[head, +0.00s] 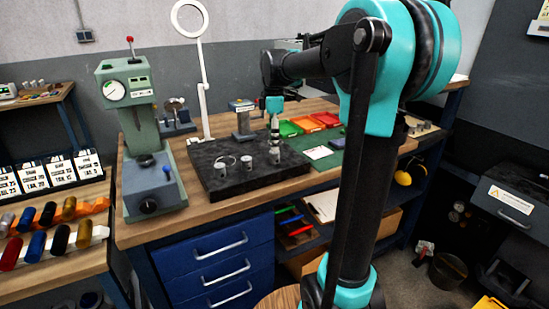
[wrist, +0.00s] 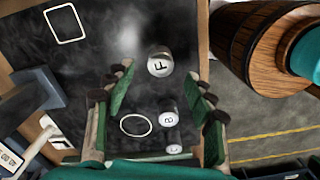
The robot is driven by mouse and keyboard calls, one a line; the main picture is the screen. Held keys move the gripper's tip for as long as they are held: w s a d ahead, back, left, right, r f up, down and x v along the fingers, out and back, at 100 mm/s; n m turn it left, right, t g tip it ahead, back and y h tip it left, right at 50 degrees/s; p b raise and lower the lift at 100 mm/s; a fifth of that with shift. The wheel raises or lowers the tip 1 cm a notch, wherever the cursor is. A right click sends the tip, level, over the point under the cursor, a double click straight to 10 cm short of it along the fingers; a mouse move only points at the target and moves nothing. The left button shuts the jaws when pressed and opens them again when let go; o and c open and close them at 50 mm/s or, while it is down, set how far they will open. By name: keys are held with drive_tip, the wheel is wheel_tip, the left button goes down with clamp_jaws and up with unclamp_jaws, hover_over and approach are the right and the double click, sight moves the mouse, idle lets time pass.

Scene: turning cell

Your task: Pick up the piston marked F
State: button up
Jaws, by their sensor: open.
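In the wrist view the piston marked F (wrist: 159,62) is a short pale metal cylinder on a dark surface, its letter turned sideways. A second marked piston (wrist: 168,115) and a third small pale one (wrist: 174,149) stand in line below it. My gripper (wrist: 158,74) is open, its green-lined fingers spread with F at the gap between their tips, apparently untouched. In the head view my gripper (head: 274,125) points down over the black plate (head: 215,188), above the right-hand piston (head: 275,156). Marks cannot be read there.
A green press (head: 140,140) stands left of the plate, and a magnifier stand (head: 203,95) behind it. Red and green trays (head: 305,124) lie at the right. White square (wrist: 64,24) and circle (wrist: 136,125) outlines mark the plate.

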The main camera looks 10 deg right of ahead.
sight(275, 153)
drive_tip(key=shift+d+f, duration=0.15)
drive_tip(key=shift+f, duration=2.55)
drive_tip(key=shift+c, duration=0.4)
clamp_jaws()
